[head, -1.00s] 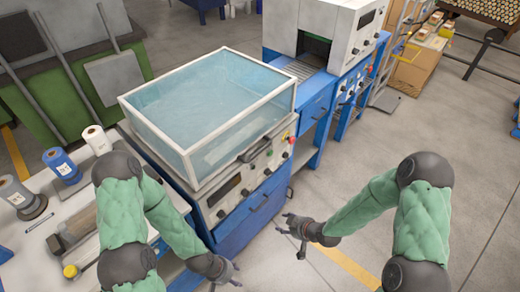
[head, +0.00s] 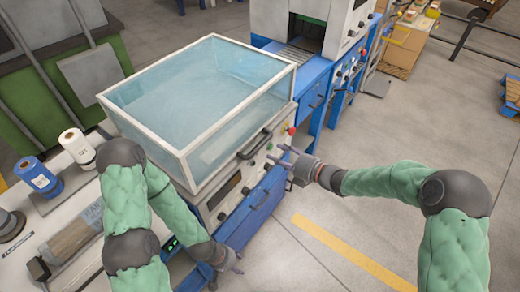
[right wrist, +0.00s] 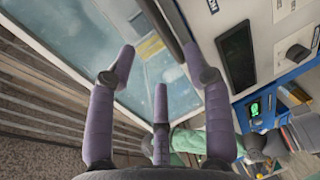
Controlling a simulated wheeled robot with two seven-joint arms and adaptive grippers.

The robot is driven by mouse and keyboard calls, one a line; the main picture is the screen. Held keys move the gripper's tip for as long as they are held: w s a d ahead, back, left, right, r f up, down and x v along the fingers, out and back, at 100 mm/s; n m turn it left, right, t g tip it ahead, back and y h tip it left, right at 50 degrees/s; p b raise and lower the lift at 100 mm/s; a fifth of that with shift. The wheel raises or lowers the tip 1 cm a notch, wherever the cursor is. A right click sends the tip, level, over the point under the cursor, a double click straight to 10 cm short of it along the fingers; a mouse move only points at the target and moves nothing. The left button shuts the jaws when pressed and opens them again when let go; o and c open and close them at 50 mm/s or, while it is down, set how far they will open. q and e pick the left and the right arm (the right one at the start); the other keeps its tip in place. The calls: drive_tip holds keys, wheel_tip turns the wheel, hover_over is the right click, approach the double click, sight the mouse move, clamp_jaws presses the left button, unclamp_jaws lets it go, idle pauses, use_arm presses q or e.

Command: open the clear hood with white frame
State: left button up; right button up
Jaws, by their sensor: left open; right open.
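The clear hood with white frame (head: 187,152) sits flat and closed on the blue-and-white machine (head: 262,190) in the head view. Its dark handle (head: 254,145) is on the front lower edge. My right gripper (head: 281,159) is open and empty, just right of the handle, its fingers pointing at it; they appear apart from it. In the right wrist view the open fingers (right wrist: 150,65) spread before the hood's pane (right wrist: 75,35), with a dark bar, likely the handle (right wrist: 172,22), near the right finger. My left gripper (head: 230,260) is open and empty, low by the machine's front.
Knobs and buttons (head: 291,131) line the machine's front panel close to my right gripper. A bench with a blue spool (head: 38,177) and a white spool (head: 77,147) stands at left. A second blue machine (head: 318,92) adjoins behind.

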sight(259, 149)
drive_tip(key=b+x, duration=0.2)
drive_tip(key=x, duration=0.6)
drive_tip(key=shift+w+a, duration=0.15)
drive_tip(key=shift+c, duration=0.3)
clamp_jaws()
